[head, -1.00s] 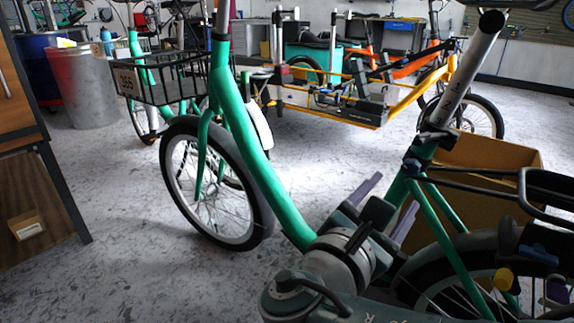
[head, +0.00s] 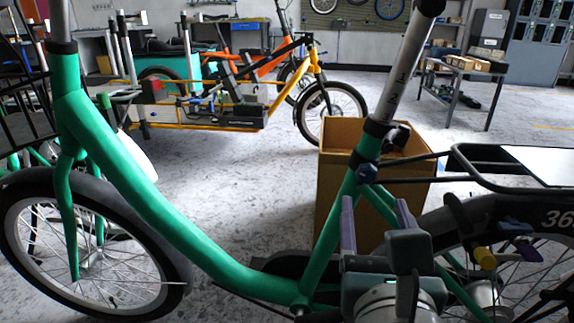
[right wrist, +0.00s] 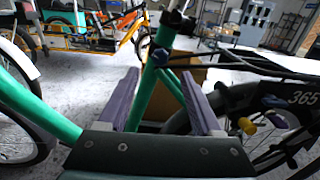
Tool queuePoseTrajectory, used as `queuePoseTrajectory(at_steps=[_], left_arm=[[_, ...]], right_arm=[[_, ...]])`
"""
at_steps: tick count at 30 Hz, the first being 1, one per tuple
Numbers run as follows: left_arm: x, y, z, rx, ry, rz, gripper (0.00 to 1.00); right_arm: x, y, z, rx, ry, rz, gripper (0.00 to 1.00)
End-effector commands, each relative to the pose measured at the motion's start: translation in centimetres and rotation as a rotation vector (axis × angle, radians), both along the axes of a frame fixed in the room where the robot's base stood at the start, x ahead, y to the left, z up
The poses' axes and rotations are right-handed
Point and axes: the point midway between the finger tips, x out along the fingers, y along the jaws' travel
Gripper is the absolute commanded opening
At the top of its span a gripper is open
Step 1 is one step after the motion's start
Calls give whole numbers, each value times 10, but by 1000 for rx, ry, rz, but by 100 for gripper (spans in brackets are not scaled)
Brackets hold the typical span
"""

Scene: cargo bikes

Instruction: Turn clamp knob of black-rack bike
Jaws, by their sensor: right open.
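The green bike (head: 180,225) with the black rear rack (head: 480,165) stands close in front of me. The knob also shows in the right wrist view (right wrist: 160,57), ahead of the fingers. My right gripper (head: 376,210) is open and empty below the knob, its purple fingers pointing up and away. In the right wrist view, its fingers (right wrist: 160,78) flank the green seat tube in the picture; contact cannot be told. My left gripper is out of view.
A cardboard box (head: 335,195) stands just behind the seat tube. A yellow knob (head: 484,257) and a blue-purple part (head: 515,226) sit by the rear wheel. A yellow cargo bike (head: 200,125) is farther back. Open floor lies between.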

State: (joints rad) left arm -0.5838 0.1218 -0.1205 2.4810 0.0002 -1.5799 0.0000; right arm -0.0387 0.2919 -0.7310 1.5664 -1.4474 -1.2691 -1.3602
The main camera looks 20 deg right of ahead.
Motion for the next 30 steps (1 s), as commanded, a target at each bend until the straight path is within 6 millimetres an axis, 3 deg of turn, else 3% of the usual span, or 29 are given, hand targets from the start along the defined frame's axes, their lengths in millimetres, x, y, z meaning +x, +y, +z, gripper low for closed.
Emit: queuePoseTrajectory(at_steps=[10, 23, 30], left_arm=[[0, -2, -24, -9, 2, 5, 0], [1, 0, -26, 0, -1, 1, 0], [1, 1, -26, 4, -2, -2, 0]], right_arm=[[53, -33, -2, -1, -3, -3, 66], [64, -40, 0, 1, 0, -3, 66], [64, -40, -1, 2, 0, -3, 40]])
